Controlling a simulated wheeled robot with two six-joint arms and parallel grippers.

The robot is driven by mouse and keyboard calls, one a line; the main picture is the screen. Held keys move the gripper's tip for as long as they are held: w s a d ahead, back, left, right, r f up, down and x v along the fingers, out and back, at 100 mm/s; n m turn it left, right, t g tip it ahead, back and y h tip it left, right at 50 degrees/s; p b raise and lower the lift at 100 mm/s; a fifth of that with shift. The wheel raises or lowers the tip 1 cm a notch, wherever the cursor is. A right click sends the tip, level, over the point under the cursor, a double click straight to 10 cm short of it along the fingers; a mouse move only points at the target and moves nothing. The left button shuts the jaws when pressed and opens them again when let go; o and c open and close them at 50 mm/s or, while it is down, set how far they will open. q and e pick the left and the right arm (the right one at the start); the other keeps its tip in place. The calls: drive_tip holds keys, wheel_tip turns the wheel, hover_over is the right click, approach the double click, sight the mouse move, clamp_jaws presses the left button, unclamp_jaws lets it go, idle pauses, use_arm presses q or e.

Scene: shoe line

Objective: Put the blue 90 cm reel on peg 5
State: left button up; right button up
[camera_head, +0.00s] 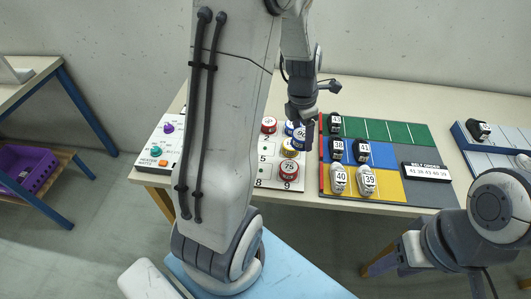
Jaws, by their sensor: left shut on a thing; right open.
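My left gripper (301,119) points down over the right side of the white peg board (275,184). It is shut on a blue reel (299,135) with a white top, whose print is too small to read surely. A second blue-edged shape (289,128) shows just left of it, partly hidden. The number 5 (262,159) is printed on the board, and the spot above it holds no visible reel. My arm hides the board's left part.
A coloured mat (400,132) with several numbered shoes lies right. A heater panel (158,146) stands left.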

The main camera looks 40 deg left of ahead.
use_arm(q)
drive_tip(key=n, duration=0.2)
drive_tip(key=a+n, duration=0.1)
drive_tip(key=n, duration=0.1)
drive_tip(key=shift+r+b, duration=0.35)
drive_tip(key=shift+b, duration=0.05)
drive_tip(key=shift+s+a+n+y, duration=0.1)
drive_tip(key=shift+n+y, duration=0.2)
drive_tip(key=shift+n, duration=0.1)
drive_tip(key=shift+a+f, duration=0.1)
drive_tip(key=shift+a, duration=0.25)
hover_over(266, 147)
wheel_tip(266, 147, down, 6)
drive_tip(key=shift+f+p, duration=0.2)
drive_tip(key=shift+p, duration=0.2)
drive_tip(key=shift+a+f, duration=0.15)
drive_tip(key=shift+f, duration=1.95)
